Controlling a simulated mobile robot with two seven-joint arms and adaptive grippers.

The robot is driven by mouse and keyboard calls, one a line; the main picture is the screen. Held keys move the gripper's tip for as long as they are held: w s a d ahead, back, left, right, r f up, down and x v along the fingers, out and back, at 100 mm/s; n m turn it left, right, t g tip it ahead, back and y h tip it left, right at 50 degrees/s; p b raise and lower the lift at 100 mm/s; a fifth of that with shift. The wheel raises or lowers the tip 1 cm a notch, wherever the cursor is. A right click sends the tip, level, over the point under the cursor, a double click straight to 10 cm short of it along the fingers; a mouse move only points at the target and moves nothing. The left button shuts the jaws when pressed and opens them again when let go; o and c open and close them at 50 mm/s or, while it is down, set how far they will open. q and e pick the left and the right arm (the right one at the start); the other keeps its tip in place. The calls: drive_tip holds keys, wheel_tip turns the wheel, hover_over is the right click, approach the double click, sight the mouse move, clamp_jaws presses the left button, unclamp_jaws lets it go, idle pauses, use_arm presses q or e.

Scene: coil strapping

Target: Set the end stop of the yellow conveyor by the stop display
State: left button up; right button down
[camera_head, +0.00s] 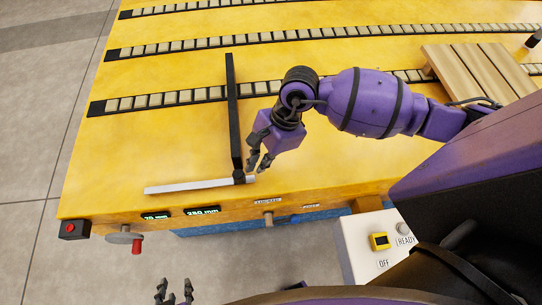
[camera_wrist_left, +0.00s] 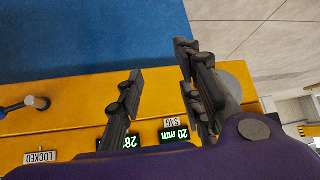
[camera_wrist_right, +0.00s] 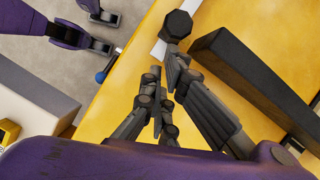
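The yellow conveyor (camera_head: 150,110) fills the head view. The end stop, a black bar (camera_head: 233,115), lies across it, and a black knob (camera_wrist_right: 178,24) sits at its near end. A white scale strip (camera_head: 190,187) runs left from that end. The stop display (camera_head: 203,211) reads 280 mm; it shows partly in the left wrist view (camera_wrist_left: 118,141). My right gripper (camera_head: 259,162) is just right of the bar's near end, fingers slightly apart and nothing visible between them. My left gripper (camera_head: 175,292) is open and empty in front of the conveyor edge; it also shows in its wrist view (camera_wrist_left: 160,60).
A SAG display (camera_wrist_left: 174,134) reads 20 mm. A clamp lever (camera_head: 268,217) sits by a LOCKED label (camera_head: 268,201). A crank (camera_head: 125,238) with a red handle and a red button box (camera_head: 73,229) are at left. A READY/OFF box (camera_head: 360,250) and a wooden pallet (camera_head: 480,70) are at right.

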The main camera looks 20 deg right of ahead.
drive_tip(key=shift+a, duration=0.1)
drive_tip(key=a, duration=0.2)
drive_tip(key=w+a, duration=0.1)
drive_tip(key=a, duration=0.1)
drive_tip(key=a+b, duration=0.1)
drive_tip(key=a, duration=0.1)
drive_tip(key=shift+w+a+f, duration=0.1)
drive_tip(key=shift+w+a, duration=0.25)
drive_tip(key=shift+w, duration=0.05)
drive_tip(key=shift+a, duration=0.1)
use_arm(q)
drive_tip(key=shift+a+f, duration=0.35)
drive_tip(key=shift+a, duration=0.05)
drive_tip(key=shift+d, duration=0.1)
